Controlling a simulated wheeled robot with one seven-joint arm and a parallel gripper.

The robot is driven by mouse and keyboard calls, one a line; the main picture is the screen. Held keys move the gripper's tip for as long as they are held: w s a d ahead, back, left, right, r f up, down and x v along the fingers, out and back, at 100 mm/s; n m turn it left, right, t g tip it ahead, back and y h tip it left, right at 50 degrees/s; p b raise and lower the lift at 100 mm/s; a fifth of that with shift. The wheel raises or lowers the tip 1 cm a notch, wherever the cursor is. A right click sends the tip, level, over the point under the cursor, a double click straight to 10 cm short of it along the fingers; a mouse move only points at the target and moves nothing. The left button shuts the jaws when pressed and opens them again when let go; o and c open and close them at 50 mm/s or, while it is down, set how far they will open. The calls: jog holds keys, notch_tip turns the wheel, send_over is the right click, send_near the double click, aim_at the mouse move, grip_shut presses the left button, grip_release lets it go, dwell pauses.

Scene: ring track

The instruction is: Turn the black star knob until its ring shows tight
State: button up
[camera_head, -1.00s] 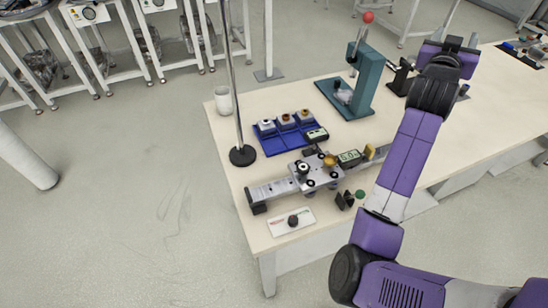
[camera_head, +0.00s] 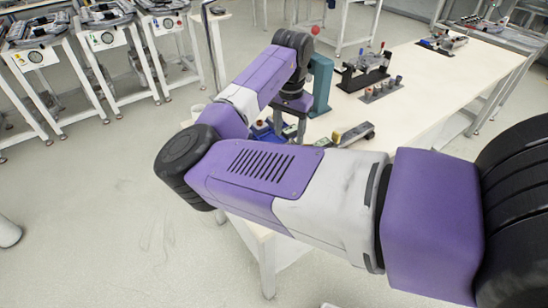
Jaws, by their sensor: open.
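The black star knob is hidden behind my arm in the head view. Its ring cannot be seen either. My gripper (camera_head: 288,128) points down over the near part of the table, with its dark fingers apart. The lower ends of the fingers and whatever lies directly below them are covered by my forearm. Only the far end of the rail device (camera_head: 354,134) shows, just right of my gripper, with a yellow block (camera_head: 336,137) by it.
A blue tray (camera_head: 262,131) shows partly, left of my gripper. A teal press (camera_head: 322,84) with a red ball handle (camera_head: 316,30) stands behind it. Black fixtures (camera_head: 362,72) and a small rack (camera_head: 381,91) stand farther back. The table (camera_head: 440,75) has bare room to the right.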

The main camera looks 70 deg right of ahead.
jog(key=shift+a+f, duration=0.1)
jog(key=shift+a, duration=0.25)
jog(key=shift+a+f, duration=0.15)
jog(key=shift+f, duration=0.1)
jog(key=shift+f+p, duration=0.45)
jog(key=shift+f, duration=3.1)
grip_shut()
